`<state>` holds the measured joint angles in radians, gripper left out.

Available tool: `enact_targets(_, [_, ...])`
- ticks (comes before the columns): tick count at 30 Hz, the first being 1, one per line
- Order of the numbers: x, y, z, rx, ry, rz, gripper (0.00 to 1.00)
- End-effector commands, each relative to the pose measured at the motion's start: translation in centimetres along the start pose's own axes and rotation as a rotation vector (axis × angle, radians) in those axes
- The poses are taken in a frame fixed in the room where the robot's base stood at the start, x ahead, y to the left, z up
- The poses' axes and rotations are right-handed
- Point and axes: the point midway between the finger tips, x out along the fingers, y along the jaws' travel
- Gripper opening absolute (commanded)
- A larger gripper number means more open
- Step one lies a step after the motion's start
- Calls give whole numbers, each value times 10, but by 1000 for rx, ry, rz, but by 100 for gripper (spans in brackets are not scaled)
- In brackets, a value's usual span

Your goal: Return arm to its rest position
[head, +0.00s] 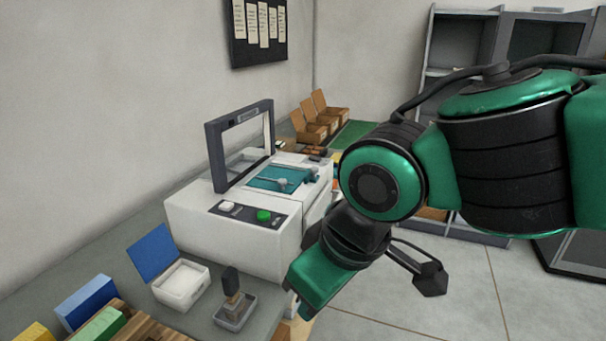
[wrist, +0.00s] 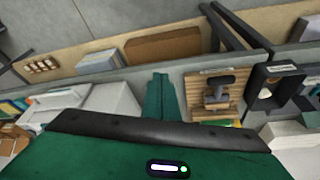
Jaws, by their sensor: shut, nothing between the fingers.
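My green and black arm (head: 380,185) reaches in from the right of the head view, bent at a round green joint, with its lower end beside the front right of the white machine (head: 235,225). In the wrist view my gripper (wrist: 160,80) shows as two green fingers together, shut with nothing between them. The fingertips are hard to make out in the head view. Nothing hangs from the gripper.
On the grey bench (head: 140,265) stand an open white box with a blue lid (head: 180,285), a stamp in a tray (head: 234,310) and coloured boxes (head: 85,300). Cardboard boxes (head: 312,132) stand behind the machine. Grey shelves (head: 460,45) stand behind my arm. Floor (head: 480,290) at lower right is clear.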

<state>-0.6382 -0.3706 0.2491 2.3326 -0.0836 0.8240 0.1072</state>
Motion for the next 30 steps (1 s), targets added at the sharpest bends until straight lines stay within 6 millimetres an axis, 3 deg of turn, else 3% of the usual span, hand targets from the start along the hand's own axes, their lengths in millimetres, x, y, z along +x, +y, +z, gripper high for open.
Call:
enact_targets(1, [2, 35, 10, 91, -19, 32, 0])
enact_targets(6, [0, 126, 58, 361, -81, 115, 0])
enact_targets(9, [-4, 168, 96, 523, -118, 153, 0])
enact_targets(13, [-12, 209, 153, 733, -166, 190, 0])
enact_targets(18, [-23, 236, 231, 1007, -223, 217, 0])
enact_targets(22, [-30, 239, 284, 1194, -257, 223, 0])
enact_targets(27, [-36, 233, 324, 1346, -282, 217, 0])
enact_targets(30, [-37, 231, 334, 1386, -288, 214, 0])
